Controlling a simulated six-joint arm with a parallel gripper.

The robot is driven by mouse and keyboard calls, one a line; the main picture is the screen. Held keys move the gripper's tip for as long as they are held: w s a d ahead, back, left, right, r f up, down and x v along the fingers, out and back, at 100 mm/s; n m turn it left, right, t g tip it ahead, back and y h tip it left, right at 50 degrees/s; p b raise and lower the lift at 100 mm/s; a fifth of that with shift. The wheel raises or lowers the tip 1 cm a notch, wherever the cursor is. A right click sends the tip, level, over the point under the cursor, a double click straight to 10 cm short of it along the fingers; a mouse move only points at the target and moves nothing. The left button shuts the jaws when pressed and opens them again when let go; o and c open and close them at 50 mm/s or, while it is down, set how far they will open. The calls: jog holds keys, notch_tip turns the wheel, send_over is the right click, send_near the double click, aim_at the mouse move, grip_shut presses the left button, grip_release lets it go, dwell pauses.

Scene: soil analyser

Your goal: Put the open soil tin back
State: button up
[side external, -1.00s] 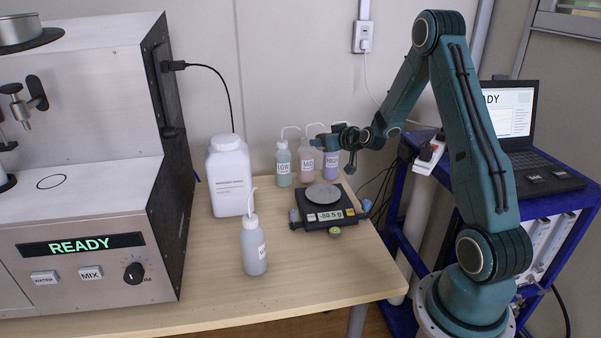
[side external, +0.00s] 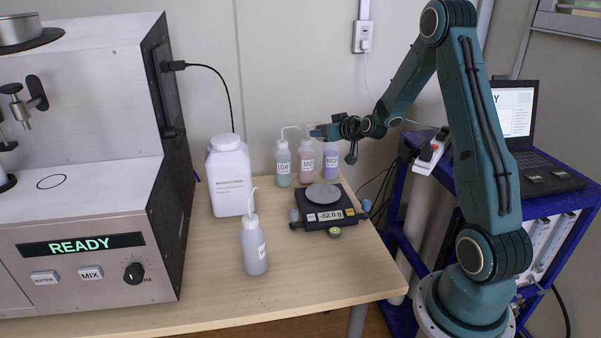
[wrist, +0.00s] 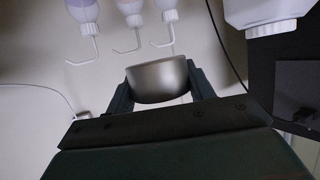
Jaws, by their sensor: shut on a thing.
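The soil tin (wrist: 158,82) is a short, silvery metal cylinder, held between the two fingers of my gripper (wrist: 160,88) in the wrist view. Its side wall shows; its contents cannot be made out. In the side external view my gripper (side external: 318,132) is in the air above and behind the scale (side external: 328,215), in front of the upper parts of the small bottles. The tin is hard to make out there. The scale's round grey pan (side external: 323,194) is empty, and its display reads about -82.0 g.
Small wash bottles labelled LOW (side external: 283,165), MID (side external: 306,163) and a purple one (side external: 330,158) stand near the wall. A large white jug (side external: 229,178) and another wash bottle (side external: 253,248) stand left of the scale. The analyser (side external: 85,190) shows READY. The front right table is clear.

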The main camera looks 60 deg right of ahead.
jog(key=a+f+n+t+y, duration=0.1)
jog(key=a+n+y, duration=0.3)
jog(key=a, duration=2.7)
jog(key=shift+s+a+n+y, duration=0.25)
jog(key=shift+s+n+y, duration=0.1)
jog(key=shift+y, duration=0.25)
jog(key=shift+d+f+m+h, duration=0.3)
jog(key=shift+m+h, duration=0.35)
jog(key=shift+h, duration=0.05)
jog(key=shift+w+d+m+h, duration=0.1)
jog(key=shift+d+m+h, duration=0.3)
jog(key=shift+m+h, duration=0.45)
